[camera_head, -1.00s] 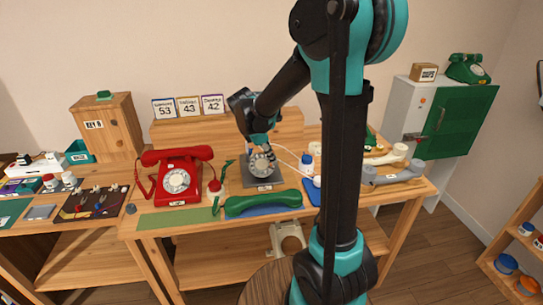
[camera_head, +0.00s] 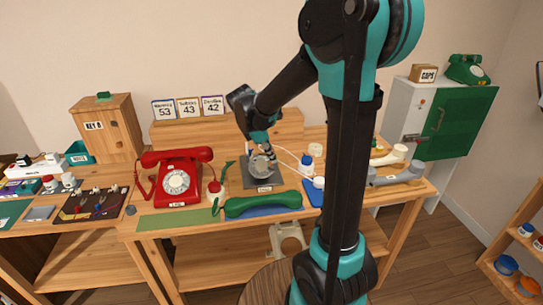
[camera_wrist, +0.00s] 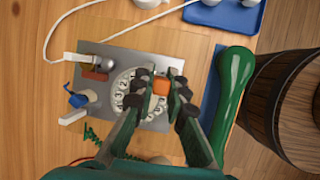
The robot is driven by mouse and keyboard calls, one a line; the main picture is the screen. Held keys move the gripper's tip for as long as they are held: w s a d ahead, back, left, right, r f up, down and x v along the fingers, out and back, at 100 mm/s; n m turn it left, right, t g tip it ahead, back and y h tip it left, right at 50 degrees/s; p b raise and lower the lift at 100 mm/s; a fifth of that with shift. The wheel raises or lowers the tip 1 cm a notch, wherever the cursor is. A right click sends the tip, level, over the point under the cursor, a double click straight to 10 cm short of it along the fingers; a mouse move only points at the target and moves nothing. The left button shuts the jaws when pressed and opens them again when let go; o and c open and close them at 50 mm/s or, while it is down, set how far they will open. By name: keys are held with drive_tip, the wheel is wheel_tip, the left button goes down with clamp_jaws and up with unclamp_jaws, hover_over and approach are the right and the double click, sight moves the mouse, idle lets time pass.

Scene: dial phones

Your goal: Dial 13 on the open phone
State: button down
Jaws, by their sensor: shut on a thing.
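The open phone is a flat grey plate (camera_head: 250,180) with a white number dial (camera_head: 258,167) in the head view. In the wrist view the plate (camera_wrist: 100,50) shows the dial (camera_wrist: 121,88) with its digits on the left side. My gripper (camera_head: 268,153) is over the dial. In the wrist view my gripper (camera_wrist: 160,90) is shut on a small orange piece (camera_wrist: 161,85) over the dial's right part. The fingers hide part of the dial, and I cannot tell whether the piece touches it. The green handset (camera_head: 262,204) lies in front of the plate.
A red phone (camera_head: 177,178) stands left of the plate. Number cards (camera_head: 188,107) stand on the shelf behind. A white cord (camera_wrist: 52,35) runs near the plate.

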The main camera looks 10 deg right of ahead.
wheel_tip(320, 180, up, 6)
drive_tip(key=s, duration=0.3)
drive_tip(key=shift+r, duration=0.2)
